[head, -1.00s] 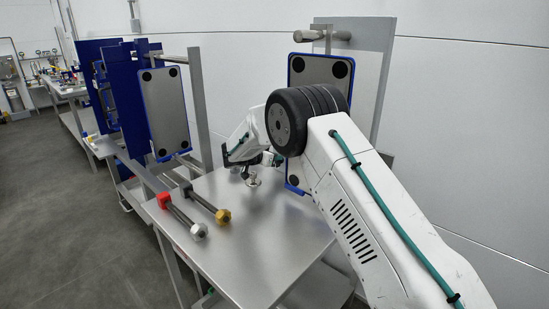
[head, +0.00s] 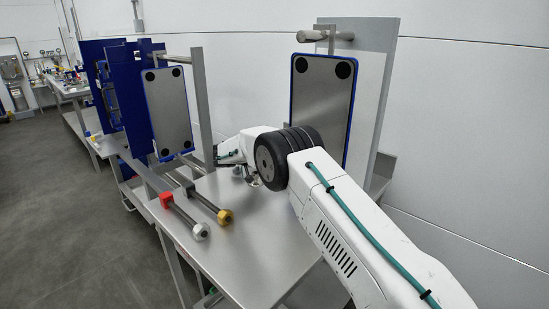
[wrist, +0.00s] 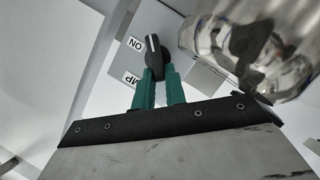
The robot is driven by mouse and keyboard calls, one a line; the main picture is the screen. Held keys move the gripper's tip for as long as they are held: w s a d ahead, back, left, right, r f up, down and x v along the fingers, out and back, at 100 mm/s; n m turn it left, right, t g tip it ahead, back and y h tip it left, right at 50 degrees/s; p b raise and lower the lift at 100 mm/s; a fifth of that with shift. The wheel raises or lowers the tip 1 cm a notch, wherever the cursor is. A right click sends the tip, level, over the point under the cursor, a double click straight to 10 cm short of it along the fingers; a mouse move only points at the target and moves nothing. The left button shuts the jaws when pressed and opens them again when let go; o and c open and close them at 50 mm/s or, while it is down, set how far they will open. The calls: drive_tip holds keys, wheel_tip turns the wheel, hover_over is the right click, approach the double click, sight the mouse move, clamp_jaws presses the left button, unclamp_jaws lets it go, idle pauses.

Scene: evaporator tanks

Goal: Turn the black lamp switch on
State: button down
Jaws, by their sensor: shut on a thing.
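In the wrist view the black lamp switch (wrist: 154,58) is a dark rotary knob with a white line on its face. It sits on a light panel between a label reading "ON" (wrist: 136,43) and a partly hidden label ending in "MP" (wrist: 131,79). My gripper (wrist: 158,72) has green fingers, which are closed on the knob from either side. The knob's lower part is hidden between the fingertips. In the head view my arm hides the switch and most of the gripper.
A shiny metal vessel (wrist: 255,40) is close to the right of the fingers in the wrist view. A blue-edged plate (head: 322,105) hangs behind my arm.

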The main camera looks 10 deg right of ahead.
drive_tip(key=n, duration=0.1)
drive_tip(key=n+h, duration=0.1)
drive_tip(key=f+n+g, duration=0.1)
drive_tip(key=shift+w+h, duration=0.25)
drive_tip(key=shift+h, duration=0.15)
drive_tip(key=shift+n, duration=0.4)
drive_tip(key=c, duration=1.4)
unclamp_jaws()
drive_tip(key=shift+d, duration=0.1)
drive_tip(key=shift+c, duration=0.2)
drive_tip(key=shift+a, duration=0.2)
drive_tip(key=shift+v, duration=3.8)
